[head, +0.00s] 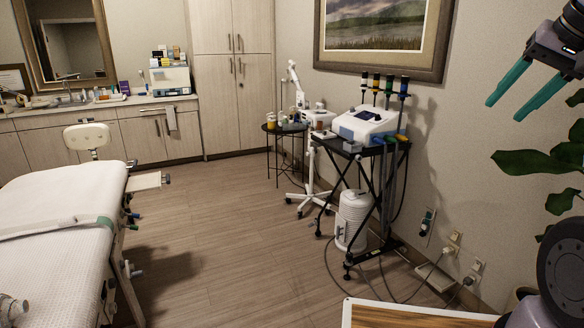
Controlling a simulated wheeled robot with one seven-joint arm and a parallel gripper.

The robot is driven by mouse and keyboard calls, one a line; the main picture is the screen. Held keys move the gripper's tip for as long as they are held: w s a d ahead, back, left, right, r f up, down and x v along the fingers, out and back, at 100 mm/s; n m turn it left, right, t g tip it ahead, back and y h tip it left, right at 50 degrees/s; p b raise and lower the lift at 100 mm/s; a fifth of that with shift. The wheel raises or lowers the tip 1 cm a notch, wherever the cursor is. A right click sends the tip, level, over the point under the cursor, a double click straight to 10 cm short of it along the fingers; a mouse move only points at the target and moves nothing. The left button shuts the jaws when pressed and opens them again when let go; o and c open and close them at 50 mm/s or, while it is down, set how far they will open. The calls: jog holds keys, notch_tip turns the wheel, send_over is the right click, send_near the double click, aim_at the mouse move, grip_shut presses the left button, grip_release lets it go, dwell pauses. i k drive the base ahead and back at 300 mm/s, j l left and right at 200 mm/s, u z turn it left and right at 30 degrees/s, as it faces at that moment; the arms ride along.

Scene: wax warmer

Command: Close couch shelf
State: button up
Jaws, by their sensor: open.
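The treatment couch (70,195), with a white padded top and a strap across it, stands at the left. The couch shelf (144,181) is a small pale flat panel. It sticks out from the couch's right side near the far end, with a dark knob-like part (167,178) at its outer end. My gripper (505,111) is at the upper right, with two teal fingers spread apart and nothing between them. It is in front of the right wall, far from the couch and the shelf.
Open wooden floor (225,240) lies between the couch and a black trolley (357,148) with a white machine. A stool (89,138), a round side table (284,128) and cabinets (228,104) stand farther back. A plant (555,165) and a wood-topped surface (410,316) are close at right.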

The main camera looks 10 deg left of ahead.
aim_at(137, 184)
jog(key=i+u, duration=0.45)
jog(key=i+l+u, duration=0.15)
jog(key=i+u, duration=0.3)
jog(key=i, duration=0.25)
jog(key=i+l+u, duration=1.35)
jog(key=l, duration=0.2)
jog(key=i+l+u, duration=0.1)
jog(key=i+l, duration=0.25)
jog(key=i, duration=0.15)
jog(key=i+l+u, duration=0.1)
jog(key=i+l, duration=0.25)
jog(key=i, duration=0.2)
